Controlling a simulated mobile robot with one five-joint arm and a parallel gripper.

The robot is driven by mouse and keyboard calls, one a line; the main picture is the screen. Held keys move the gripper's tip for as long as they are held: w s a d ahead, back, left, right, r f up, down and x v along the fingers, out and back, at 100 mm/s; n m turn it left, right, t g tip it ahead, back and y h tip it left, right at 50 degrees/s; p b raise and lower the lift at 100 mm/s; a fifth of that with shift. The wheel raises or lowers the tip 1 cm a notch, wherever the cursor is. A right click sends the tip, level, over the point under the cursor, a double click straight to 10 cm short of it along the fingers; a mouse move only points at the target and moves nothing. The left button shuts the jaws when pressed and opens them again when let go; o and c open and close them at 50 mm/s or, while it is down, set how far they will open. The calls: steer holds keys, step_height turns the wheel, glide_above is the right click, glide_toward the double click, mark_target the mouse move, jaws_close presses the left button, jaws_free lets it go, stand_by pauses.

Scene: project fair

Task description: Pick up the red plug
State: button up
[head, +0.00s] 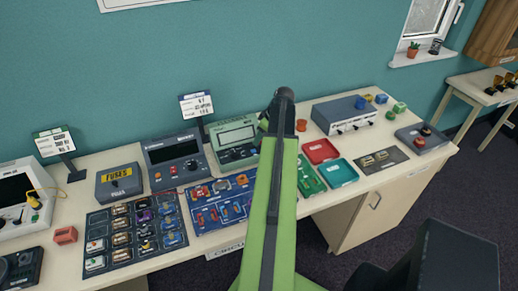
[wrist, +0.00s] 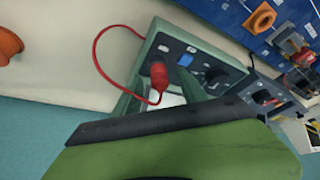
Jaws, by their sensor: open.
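The red plug (wrist: 158,75) is upright in the face of a green meter (wrist: 205,57), with a red cord looping from it to the left. My gripper (wrist: 160,72) is open, its green fingers on either side of the plug; whether they touch it I cannot tell. In the head view the green meter (head: 233,143) stands at the back of the table. My green arm reaches up to its right side and hides the plug and my fingertips there.
A dark meter (head: 176,155) stands left of the green one. A blue circuit board (head: 215,208) lies in front. An orange spool (head: 301,125) and red tray (head: 320,151) are to the right. In the wrist view the spool (wrist: 8,44) is apart from the gripper.

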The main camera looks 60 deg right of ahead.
steer(key=shift+w+f, duration=0.15)
steer(key=shift+f, duration=0.15)
jaws_close()
stand_by(0.3)
